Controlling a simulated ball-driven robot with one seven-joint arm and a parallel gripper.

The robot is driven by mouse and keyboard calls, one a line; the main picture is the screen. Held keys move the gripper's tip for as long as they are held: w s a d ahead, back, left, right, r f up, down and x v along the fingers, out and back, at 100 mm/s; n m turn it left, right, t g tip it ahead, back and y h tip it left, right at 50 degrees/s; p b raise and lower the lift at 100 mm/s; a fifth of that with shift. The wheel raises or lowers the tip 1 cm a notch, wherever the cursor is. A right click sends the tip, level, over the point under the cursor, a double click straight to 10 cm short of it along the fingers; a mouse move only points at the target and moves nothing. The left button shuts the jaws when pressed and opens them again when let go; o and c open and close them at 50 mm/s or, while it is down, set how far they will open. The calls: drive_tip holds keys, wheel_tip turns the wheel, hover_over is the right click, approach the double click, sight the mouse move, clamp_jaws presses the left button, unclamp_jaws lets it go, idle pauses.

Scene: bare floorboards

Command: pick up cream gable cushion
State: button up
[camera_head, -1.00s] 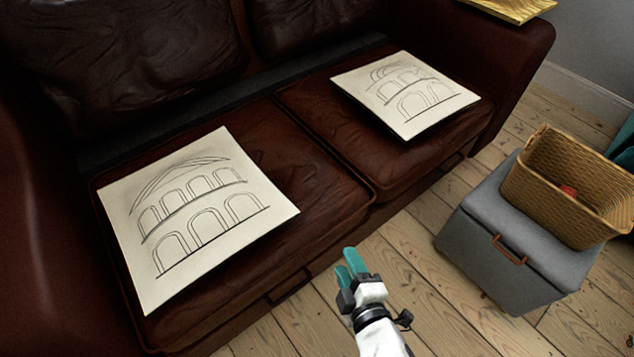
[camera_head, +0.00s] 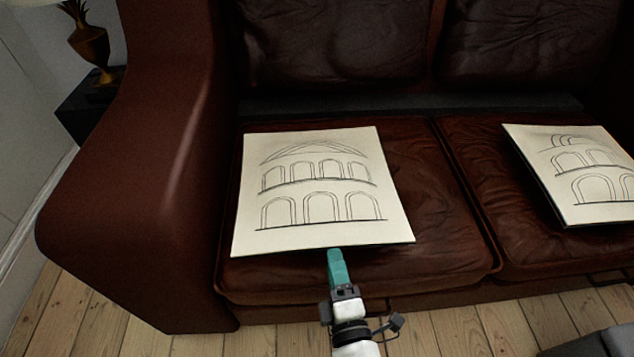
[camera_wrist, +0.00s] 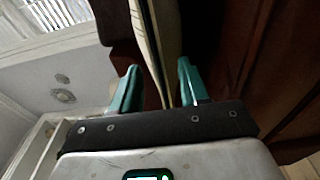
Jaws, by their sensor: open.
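The cream gable cushion (camera_head: 318,190) lies flat on the left seat of the brown leather sofa, with line-drawn arches under a triangular gable. My gripper (camera_head: 336,262) is at its front edge, fingertips just short of or touching that edge in the head view. In the wrist view my gripper (camera_wrist: 158,88) is open, its two teal fingers apart. The edge of the cream cushion (camera_wrist: 167,40) runs in the gap between them, touching neither finger clearly. How deep it reaches between the fingers cannot be told.
A second cream cushion (camera_head: 585,178) with a rounded top drawing lies on the right seat. The sofa's left arm (camera_head: 150,190) rises beside the gable cushion. A dark side table (camera_head: 88,105) with a lamp base stands at the back left. Bare floorboards (camera_head: 455,330) lie in front.

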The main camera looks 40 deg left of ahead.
sight(329, 247)
drive_tip(key=shift+b+x, duration=0.5)
drive_tip(key=shift+x, duration=1.85)
drive_tip(key=shift+s+r, duration=0.1)
drive_tip(key=shift+c, duration=0.4)
clamp_jaws()
drive_tip(key=shift+a+r, duration=0.1)
drive_tip(key=shift+r, duration=0.05)
